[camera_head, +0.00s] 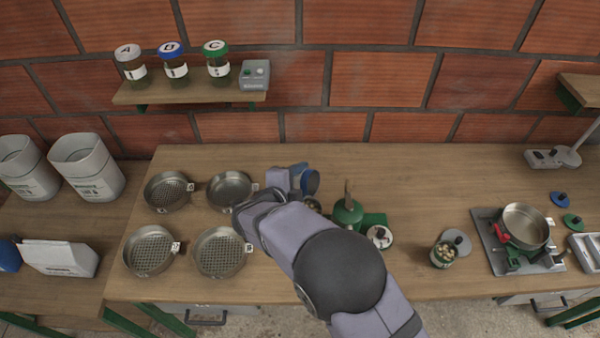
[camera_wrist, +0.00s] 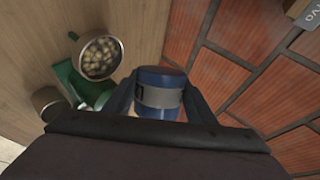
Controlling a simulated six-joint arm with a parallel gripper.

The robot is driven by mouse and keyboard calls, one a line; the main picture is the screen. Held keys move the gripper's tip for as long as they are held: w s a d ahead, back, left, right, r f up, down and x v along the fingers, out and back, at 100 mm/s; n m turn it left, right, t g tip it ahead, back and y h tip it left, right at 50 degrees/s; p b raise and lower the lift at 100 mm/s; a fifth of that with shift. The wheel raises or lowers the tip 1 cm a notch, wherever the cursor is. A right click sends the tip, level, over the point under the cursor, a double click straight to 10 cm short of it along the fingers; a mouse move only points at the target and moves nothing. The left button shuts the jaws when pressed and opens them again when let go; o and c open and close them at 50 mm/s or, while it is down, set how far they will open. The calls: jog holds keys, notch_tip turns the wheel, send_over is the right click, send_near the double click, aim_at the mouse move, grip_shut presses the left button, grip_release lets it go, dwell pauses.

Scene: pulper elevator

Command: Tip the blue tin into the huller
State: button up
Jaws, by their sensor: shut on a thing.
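My gripper (camera_head: 290,180) is shut on the blue tin (camera_head: 311,183), above the middle of the bench. In the wrist view the blue tin (camera_wrist: 160,92) with its pale band sits between the two fingers. The tin looks tipped over on its side in the head view; its inside cannot be made out. The green huller (camera_head: 347,213) stands just to the right of and below the tin. In the wrist view a round hopper (camera_wrist: 100,57) with pale beans in it shows beside the green body, left of the tin and apart from it. My arm hides part of the bench near the huller.
Several sieve pans (camera_head: 150,250) stand left of my gripper. A shelf (camera_head: 190,92) with jars hangs behind.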

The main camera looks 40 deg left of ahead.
aim_at(310, 170)
jog(key=p, duration=0.2)
jog(key=r+n+h+p, duration=0.1)
jog(key=p, duration=0.1)
jog(key=shift+d+r+t, duration=0.1)
jog(key=shift+r+t, duration=0.2)
jog(key=shift+w+d+r+n+t+h+p, duration=0.1)
jog(key=shift+n+t+h+p, duration=0.1)
jog(key=shift+n+h, duration=0.2)
jog(key=shift+d+r+n+t+h+p, duration=0.1)
jog(key=shift+n+h+p, duration=0.1)
jog(key=shift+n+h, duration=0.2)
jog(key=shift+d+r+n+h, duration=0.1)
jog(key=shift+r+n+h, duration=0.3)
jog(key=n, duration=0.1)
jog(key=d+r+n+t+h+b, duration=0.1)
jog(key=r+n+t+h+b, duration=0.1)
jog(key=shift+w+d+r, duration=0.15)
jog(key=shift+w, duration=0.1)
jog(key=shift+d+r+n+h, duration=0.1)
jog(key=shift+r+n+h, duration=0.2)
jog(key=shift+r, duration=0.05)
jog(key=shift+n+t+h, duration=0.3)
jog(key=shift+n+t, duration=0.5)
jog(key=shift+n, duration=0.1)
jog(key=shift+w+d+r+p, duration=0.1)
jog(key=shift+d+r+p, duration=0.15)
jog(key=shift+r, duration=1)
jog(key=shift+w+d+r+p, duration=0.1)
jog(key=shift+d+r+p, duration=0.1)
jog(key=shift+r, duration=1.05)
